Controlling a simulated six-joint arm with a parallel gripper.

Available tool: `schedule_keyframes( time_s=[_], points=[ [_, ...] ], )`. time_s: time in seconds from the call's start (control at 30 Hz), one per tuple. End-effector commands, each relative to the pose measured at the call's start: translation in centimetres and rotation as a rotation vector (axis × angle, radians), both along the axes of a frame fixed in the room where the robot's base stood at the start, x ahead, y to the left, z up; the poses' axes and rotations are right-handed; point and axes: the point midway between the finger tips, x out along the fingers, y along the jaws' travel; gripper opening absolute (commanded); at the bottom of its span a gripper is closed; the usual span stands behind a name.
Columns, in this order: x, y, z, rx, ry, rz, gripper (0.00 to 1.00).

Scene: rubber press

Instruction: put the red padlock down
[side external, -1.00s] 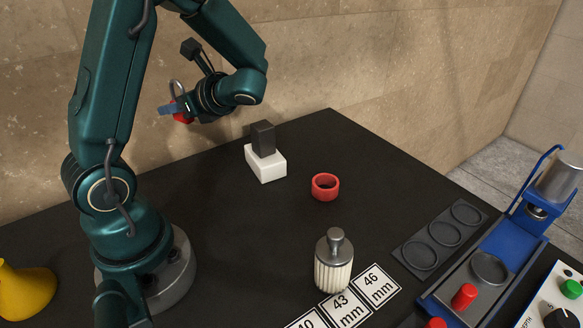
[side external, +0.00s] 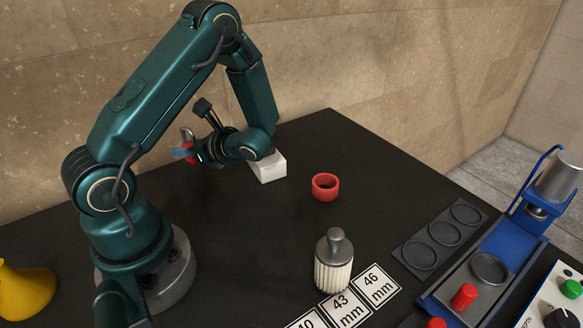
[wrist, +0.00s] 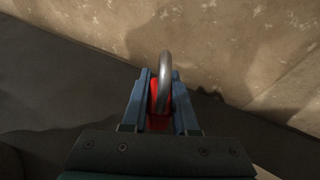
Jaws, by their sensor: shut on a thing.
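The red padlock (side external: 190,151) with its grey shackle is held between the blue fingers of my gripper (side external: 184,153), near the back wall and above the table. In the wrist view the padlock (wrist: 160,97) shows as a red body with the metal shackle (wrist: 166,66) standing out past the fingertips. My gripper (wrist: 160,95) is shut on it from both sides. The padlock appears clear of the black table (side external: 270,230); the exact gap cannot be told.
A white block (side external: 270,168) stands behind my wrist, partly hidden. A red ring (side external: 325,187), a ribbed white cylinder with a metal knob (side external: 333,270), size cards (side external: 348,308), a grey three-well tray (side external: 440,238) and a blue press (side external: 480,275) lie to the right. A yellow object (side external: 25,290) is at left.

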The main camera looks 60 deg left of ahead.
Motion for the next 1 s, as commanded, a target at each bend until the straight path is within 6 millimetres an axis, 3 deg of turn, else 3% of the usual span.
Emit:
schedule_keyframes(
  time_s=[0.4,0.8,0.83,0.9,1.0],
  points=[
    [0.0,0.0,-3.9,0.0,0.002,-0.001,0.0],
    [0.0,0.0,-4.2,0.001,0.001,0.0,0.0],
    [0.0,0.0,-4.2,0.0,0.001,0.0,0.35],
    [0.0,0.0,-4.2,0.0,0.0,0.0,0.57],
    [0.0,0.0,-4.2,0.0,0.0,0.0,0.57]
  ],
)
